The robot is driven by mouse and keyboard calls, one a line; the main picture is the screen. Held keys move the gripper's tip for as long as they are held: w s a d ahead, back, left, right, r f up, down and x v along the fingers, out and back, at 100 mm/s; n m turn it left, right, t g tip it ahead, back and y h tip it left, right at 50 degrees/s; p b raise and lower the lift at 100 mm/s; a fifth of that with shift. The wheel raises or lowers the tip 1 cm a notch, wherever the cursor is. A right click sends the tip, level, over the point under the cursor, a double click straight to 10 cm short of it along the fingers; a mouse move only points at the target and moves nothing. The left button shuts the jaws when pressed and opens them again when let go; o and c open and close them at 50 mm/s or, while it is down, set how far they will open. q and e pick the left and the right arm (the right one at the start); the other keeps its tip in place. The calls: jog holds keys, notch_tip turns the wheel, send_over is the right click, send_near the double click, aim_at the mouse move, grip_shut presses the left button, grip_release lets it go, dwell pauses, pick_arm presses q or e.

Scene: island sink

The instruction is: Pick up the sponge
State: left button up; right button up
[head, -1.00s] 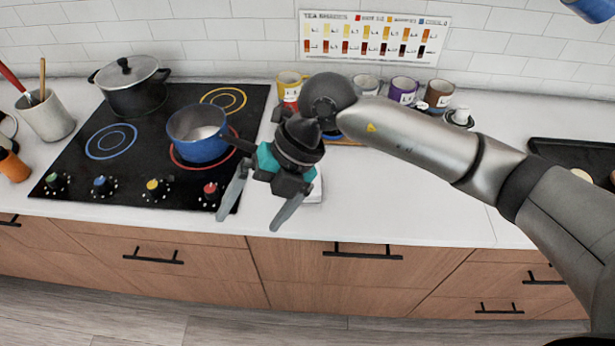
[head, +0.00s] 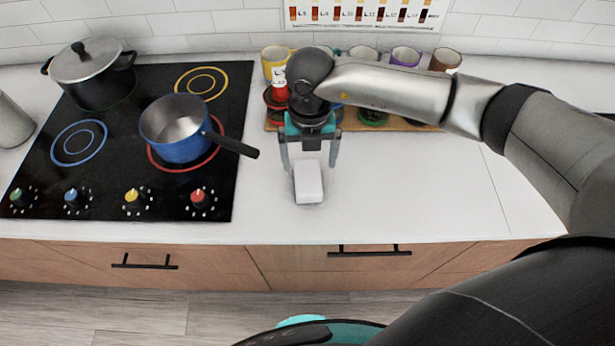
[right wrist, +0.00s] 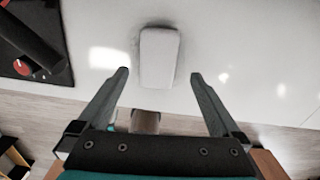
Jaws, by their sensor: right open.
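The sponge (head: 308,182) is a small white block lying on the white counter, right of the stove. In the right wrist view the sponge (right wrist: 159,57) lies upright in the picture, just beyond the fingertips and between their lines. My right gripper (head: 309,167) is open and empty, pointing down above the sponge's far end in the head view. Its two fingers also show spread apart in the right wrist view (right wrist: 160,74). A gap shows between the fingertips and the sponge there. My left gripper is not in view.
A black cooktop (head: 110,190) holds a blue saucepan (head: 180,128) whose black handle points toward the gripper, and a lidded pot (head: 92,72). Behind the gripper stand several mugs (head: 405,58) and a wooden board (head: 272,122). The counter to the right is clear.

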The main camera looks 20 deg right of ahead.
aim_at(308, 176)
jog(key=shift+f, duration=1.05)
jog(key=f, duration=0.3)
jog(key=shift+a+f, duration=0.2)
jog(key=shift+f, duration=0.6)
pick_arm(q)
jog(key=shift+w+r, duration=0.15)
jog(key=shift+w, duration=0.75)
pick_arm(e)
jog(key=shift+c, duration=0.4)
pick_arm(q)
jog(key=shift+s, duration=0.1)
pick_arm(e)
jog(key=c, duration=1.2)
